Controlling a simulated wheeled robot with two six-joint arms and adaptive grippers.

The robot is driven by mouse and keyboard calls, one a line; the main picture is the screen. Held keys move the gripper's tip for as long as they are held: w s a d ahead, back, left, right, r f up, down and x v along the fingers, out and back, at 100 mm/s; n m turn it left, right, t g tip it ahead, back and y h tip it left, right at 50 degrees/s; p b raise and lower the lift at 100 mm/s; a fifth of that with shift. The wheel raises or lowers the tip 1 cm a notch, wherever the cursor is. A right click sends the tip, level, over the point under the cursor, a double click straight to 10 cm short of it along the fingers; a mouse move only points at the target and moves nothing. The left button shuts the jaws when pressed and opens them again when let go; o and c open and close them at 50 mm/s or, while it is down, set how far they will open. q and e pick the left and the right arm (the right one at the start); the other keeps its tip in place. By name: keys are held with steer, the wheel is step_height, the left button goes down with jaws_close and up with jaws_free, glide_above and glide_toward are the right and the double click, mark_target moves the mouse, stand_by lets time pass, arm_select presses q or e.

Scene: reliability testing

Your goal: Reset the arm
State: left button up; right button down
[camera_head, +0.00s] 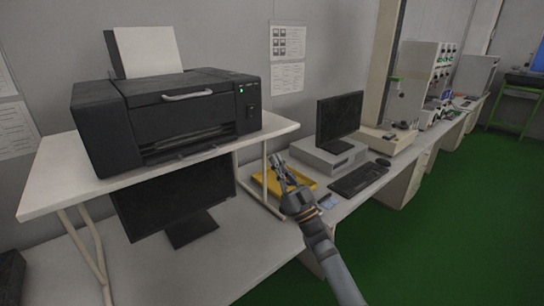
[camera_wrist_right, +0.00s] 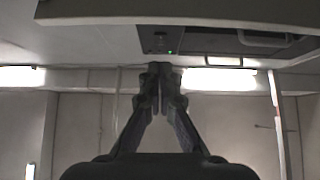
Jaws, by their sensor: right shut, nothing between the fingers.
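My right gripper (camera_head: 278,162) is raised in front of the bench in the head view, its fingers pointing up and away. It is shut and empty. In the right wrist view its two fingers (camera_wrist_right: 160,85) meet at the tips, with nothing between them. The black printer (camera_head: 170,110) on the white raised shelf (camera_head: 50,180) is to the left of the gripper. The printer's front also shows at the top of the wrist view (camera_wrist_right: 200,42). My left gripper is in neither view.
A yellow tray (camera_head: 262,190) lies on the bench behind my right gripper. A dark monitor (camera_head: 338,115), a keyboard (camera_head: 357,180) and a mouse (camera_head: 383,162) are to the right. Another monitor (camera_head: 170,205) stands under the shelf. The green floor (camera_head: 440,235) at right is clear.

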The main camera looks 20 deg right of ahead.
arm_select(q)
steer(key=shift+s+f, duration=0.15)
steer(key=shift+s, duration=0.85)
arm_select(e)
steer(key=shift+s, duration=0.3)
